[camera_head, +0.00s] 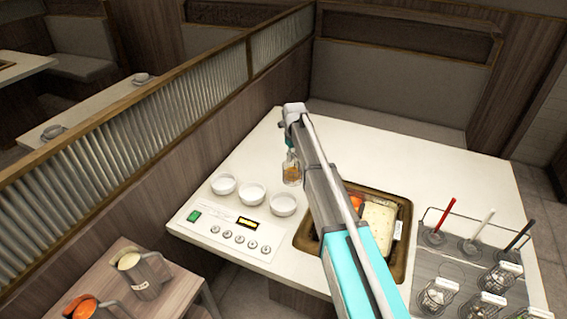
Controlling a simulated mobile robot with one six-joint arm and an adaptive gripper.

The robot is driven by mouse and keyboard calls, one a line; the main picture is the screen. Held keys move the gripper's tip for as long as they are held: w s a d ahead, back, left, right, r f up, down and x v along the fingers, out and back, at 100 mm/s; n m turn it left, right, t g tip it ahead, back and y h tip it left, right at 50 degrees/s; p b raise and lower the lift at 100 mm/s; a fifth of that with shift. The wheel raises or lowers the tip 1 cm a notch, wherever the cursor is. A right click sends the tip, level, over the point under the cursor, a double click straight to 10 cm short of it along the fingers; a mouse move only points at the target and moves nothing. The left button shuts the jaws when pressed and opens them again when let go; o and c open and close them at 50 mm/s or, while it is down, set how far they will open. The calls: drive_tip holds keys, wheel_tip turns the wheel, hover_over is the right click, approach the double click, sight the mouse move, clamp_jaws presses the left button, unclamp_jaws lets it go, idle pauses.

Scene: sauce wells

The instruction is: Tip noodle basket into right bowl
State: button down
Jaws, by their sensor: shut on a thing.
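My arm reaches from the lower right across the table, its wrist at the far end. Below the wrist, my gripper (291,153) is small and partly hidden, shut on a noodle basket (291,173) with amber contents. The basket looks roughly upright, a little behind and above the right bowl (283,205); the exact gap is hard to tell. The right bowl is white and round, at the right end of a row with the middle bowl (252,194) and left bowl (223,184). No noodles can be made out in the bowls.
A control panel (225,232) lies in front of the bowls. A brown-rimmed tray (302,240) with food is partly behind my arm. Other baskets (438,296) and several ladles (437,236) stand at the right. Jugs (140,275) stand on a side table at lower left.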

idle(0.3)
drive_tip(key=s+a+r+n+p, duration=0.1)
drive_tip(key=s+a+n, duration=0.2)
drive_tip(key=s+n, duration=0.3)
drive_tip(key=shift+s+r+n+p, duration=0.3)
drive_tip(key=shift+s+r+p, duration=0.05)
drive_tip(key=shift+s, duration=0.1)
drive_tip(key=shift+a+f, duration=0.1)
drive_tip(key=shift+f, duration=0.05)
wheel_tip(320, 180, down, 8)
drive_tip(key=b, duration=0.8)
idle(0.7)
idle(0.4)
drive_tip(key=shift+w+a, duration=0.15)
